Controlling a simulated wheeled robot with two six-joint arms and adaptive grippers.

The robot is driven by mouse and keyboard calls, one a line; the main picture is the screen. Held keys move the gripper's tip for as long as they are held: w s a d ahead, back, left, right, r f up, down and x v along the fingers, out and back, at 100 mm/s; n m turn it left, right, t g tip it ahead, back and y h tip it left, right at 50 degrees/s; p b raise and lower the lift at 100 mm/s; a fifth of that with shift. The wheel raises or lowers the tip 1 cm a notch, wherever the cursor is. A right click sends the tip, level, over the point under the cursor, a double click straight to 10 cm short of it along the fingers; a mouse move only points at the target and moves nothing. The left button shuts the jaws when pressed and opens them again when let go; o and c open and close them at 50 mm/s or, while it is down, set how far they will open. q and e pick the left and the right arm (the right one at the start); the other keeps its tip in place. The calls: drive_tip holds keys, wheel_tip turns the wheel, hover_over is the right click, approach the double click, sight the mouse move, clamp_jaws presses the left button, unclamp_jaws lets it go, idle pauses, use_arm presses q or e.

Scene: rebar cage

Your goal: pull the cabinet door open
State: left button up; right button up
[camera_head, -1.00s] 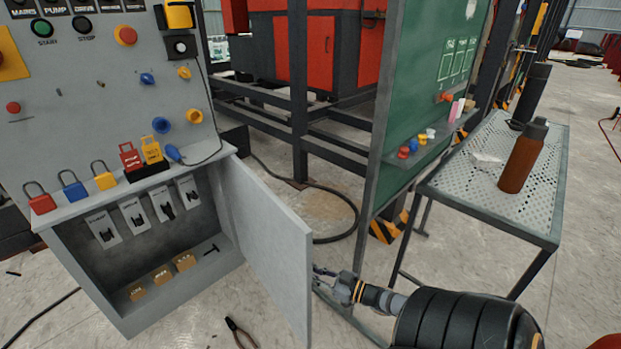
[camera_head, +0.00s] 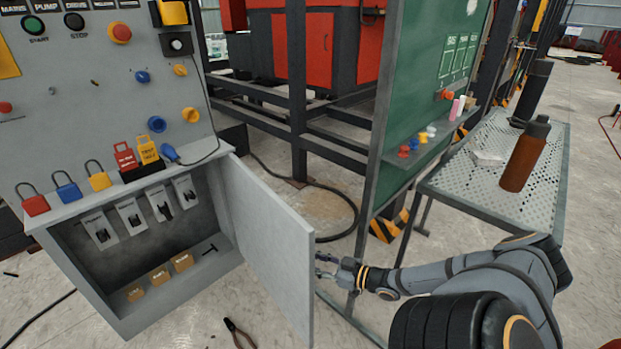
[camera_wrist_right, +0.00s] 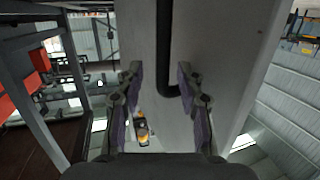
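The grey cabinet door (camera_head: 270,240) stands wide open, swung out to the right of the cabinet (camera_head: 120,295), whose inside is exposed. My right gripper (camera_head: 322,265) is just right of the door's free edge, on its outer side; the door may hide part of the fingertips. In the right wrist view the two fingers of my right gripper (camera_wrist_right: 159,75) are spread apart. A black bar handle (camera_wrist_right: 164,50) on the grey door face (camera_wrist_right: 140,35) runs between and beyond them, bending right at its lower end. I cannot tell whether they touch it. My left gripper is out of view.
Padlocks (camera_head: 67,187) stand on the ledge above the cabinet opening. A perforated table (camera_head: 545,185) with a brown bottle (camera_head: 525,155) and a green board (camera_head: 425,90) stand to the right. Pliers (camera_head: 238,333) lie on the floor near the door's lower edge.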

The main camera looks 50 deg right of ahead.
drive_tip(key=shift+t+y, duration=0.5)
drive_tip(key=shift+t, duration=0.3)
drive_tip(key=r, duration=0.4)
drive_tip(key=w+a+r, duration=0.1)
drive_tip(key=r, duration=0.1)
drive_tip(key=f+g, duration=0.1)
drive_tip(key=f, duration=0.2)
drive_tip(key=f+g+h, duration=0.1)
drive_tip(key=f, duration=0.1)
drive_tip(key=shift+s+g, duration=0.3)
drive_tip(key=shift+s, duration=0.1)
drive_tip(key=shift+s+d+r, duration=0.1)
drive_tip(key=shift+s+r, duration=0.05)
drive_tip(key=shift+r, duration=0.05)
drive_tip(key=s+d+p, duration=0.1)
drive_tip(key=s+d, duration=0.4)
drive_tip(key=d, duration=0.6)
drive_tip(key=shift+f, duration=0.2)
